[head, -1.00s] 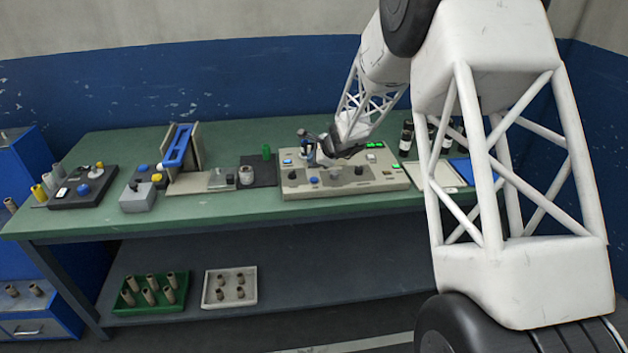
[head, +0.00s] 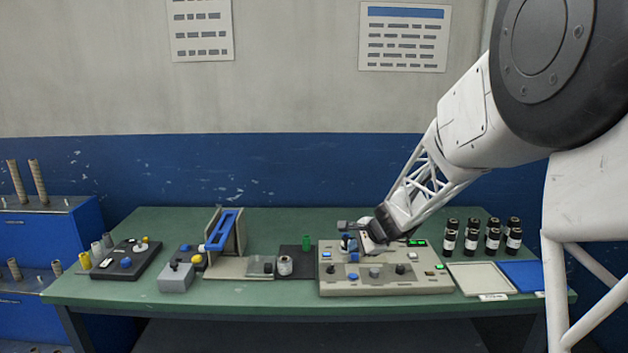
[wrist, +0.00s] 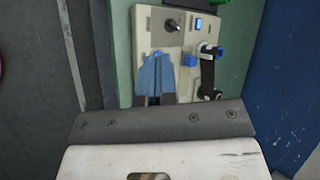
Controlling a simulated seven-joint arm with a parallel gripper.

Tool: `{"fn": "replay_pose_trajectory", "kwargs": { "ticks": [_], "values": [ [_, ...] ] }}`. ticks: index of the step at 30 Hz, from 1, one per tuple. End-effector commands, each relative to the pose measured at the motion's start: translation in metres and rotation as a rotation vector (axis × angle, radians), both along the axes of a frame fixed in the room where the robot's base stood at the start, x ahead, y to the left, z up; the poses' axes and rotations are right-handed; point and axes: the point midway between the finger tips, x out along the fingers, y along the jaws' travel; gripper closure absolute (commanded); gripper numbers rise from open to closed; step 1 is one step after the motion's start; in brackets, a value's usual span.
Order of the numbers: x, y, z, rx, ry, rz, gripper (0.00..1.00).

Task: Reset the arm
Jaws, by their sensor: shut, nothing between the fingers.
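My gripper (head: 347,243) hangs over the left part of the beige control panel (head: 425,284) on the green bench. Its dark body partly hides the panel's rear edge in the head view. In the wrist view my gripper's blue fingers (wrist: 155,76) are together with nothing between them. The panel (wrist: 147,50) lies below them there, with a black knob (wrist: 172,25) and a lit blue display (wrist: 199,24). I cannot tell how far the fingertips are from the panel.
Several dark bottles (head: 493,237) stand right of the panel, behind a pale tray (head: 480,278) and a blue tray (head: 524,275). A blue-armed fixture (head: 222,231), a grey box (head: 176,277) and a dark button box (head: 128,259) stand to the left. The wall is behind.

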Motion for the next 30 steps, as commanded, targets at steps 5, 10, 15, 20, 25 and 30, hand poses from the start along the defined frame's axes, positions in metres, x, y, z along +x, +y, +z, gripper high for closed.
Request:
{"fn": "replay_pose_trajectory", "kwargs": {
  "ticks": [5, 10, 15, 20, 25, 30],
  "values": [
    [-0.051, 0.002, 0.033, -0.086, -0.034, 0.129, 1.0],
    [-0.1, 0.002, 0.057, -0.17, -0.06, 0.249, 1.0],
    [-0.151, 0.0, 0.076, -0.258, -0.084, 0.365, 1.0],
    [-0.198, -0.005, 0.09, -0.344, -0.1, 0.472, 1.0],
    [-0.249, -0.011, 0.101, -0.436, -0.113, 0.581, 1.0],
    [-0.3, -0.02, 0.107, -0.533, -0.119, 0.688, 1.0]
  ]
}}
